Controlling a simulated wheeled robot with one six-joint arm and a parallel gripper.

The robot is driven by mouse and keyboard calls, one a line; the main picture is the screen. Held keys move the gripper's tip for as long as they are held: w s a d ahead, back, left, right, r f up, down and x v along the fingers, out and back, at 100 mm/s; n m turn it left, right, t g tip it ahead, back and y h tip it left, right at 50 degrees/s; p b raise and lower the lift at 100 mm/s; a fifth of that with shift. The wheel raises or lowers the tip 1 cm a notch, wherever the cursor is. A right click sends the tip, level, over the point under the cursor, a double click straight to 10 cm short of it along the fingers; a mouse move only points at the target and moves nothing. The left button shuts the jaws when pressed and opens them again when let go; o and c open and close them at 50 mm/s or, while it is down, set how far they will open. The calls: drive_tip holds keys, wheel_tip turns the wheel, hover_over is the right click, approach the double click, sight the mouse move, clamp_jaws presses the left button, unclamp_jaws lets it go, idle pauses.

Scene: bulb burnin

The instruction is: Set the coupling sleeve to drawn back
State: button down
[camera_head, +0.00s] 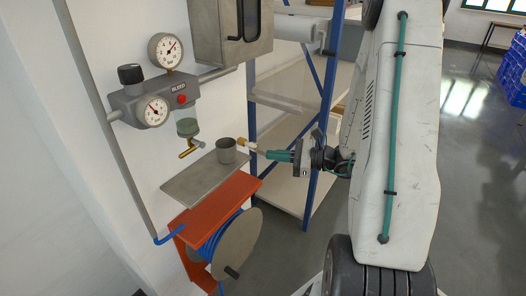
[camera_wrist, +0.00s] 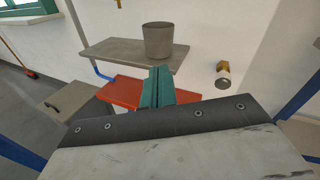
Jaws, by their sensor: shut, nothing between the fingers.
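The coupling (camera_wrist: 223,75) sticks out from the white wall in the wrist view, right of the grey cup. It has a brass part at the wall and a pale metal sleeve (camera_wrist: 223,82) at its outer end. In the head view the coupling (camera_head: 243,142) shows small, just beyond my fingertips. My gripper (camera_head: 268,155) has green fingers that are shut and empty. In the wrist view my gripper (camera_wrist: 158,70) is left of the coupling and apart from it. Whether the sleeve is drawn back is too small to tell.
A grey cup (camera_head: 227,151) stands on a metal shelf (camera_head: 190,187). Below it is a red bracket (camera_head: 216,207) with a blue hose reel (camera_head: 232,247). A gauge and regulator unit (camera_head: 160,95) is on the wall. Blue shelving (camera_head: 323,110) stands behind my arm.

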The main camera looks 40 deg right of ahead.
drive_tip(key=d+f+m+t+h, duration=0.45)
drive_tip(key=d+f+m, duration=0.25)
drive_tip(key=d, duration=0.2)
drive_tip(key=h, duration=0.1)
approach(257, 147)
drive_tip(key=x, duration=0.7)
drive_tip(key=shift+a, duration=0.1)
drive_tip(key=shift+x, duration=1.2)
drive_tip(key=shift+r, duration=0.1)
